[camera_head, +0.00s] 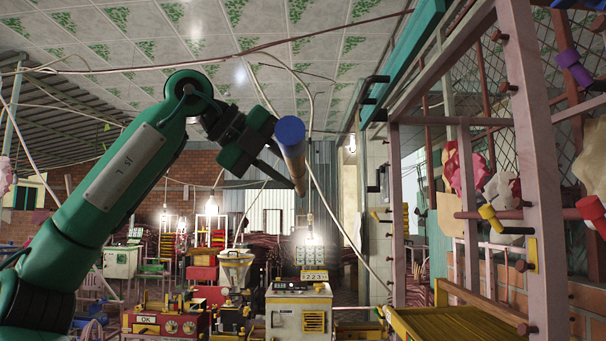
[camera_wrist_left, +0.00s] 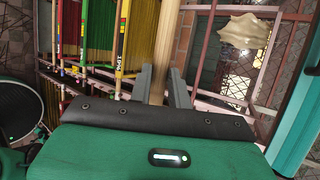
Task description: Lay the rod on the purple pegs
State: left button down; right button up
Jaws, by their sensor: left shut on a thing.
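The rod (camera_head: 293,158) has a blue end facing me and hangs in the air in the upper middle of the head view. My left gripper (camera_head: 280,160) is shut on it. In the left wrist view the rod (camera_wrist_left: 167,40) is a pale wooden shaft between the two fingers of my left gripper (camera_wrist_left: 161,88). A purple peg (camera_head: 573,66) sticks out from the pink frame at the upper right of the head view, well to the right of the rod. My right gripper is not in view.
The pink frame (camera_head: 527,150) also bears yellow (camera_head: 489,212) and red (camera_head: 590,208) pegs. A teal beam (camera_head: 408,50) slopes above it. Machines (camera_head: 300,308) stand low in the middle. The air between rod and frame looks mostly open, with thin cables hanging.

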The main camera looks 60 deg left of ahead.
pick_arm(q)
jog(key=s+a, duration=0.4)
jog(key=s, duration=0.3)
jog(key=shift+s+b, duration=0.3)
jog(key=shift+b, duration=0.15)
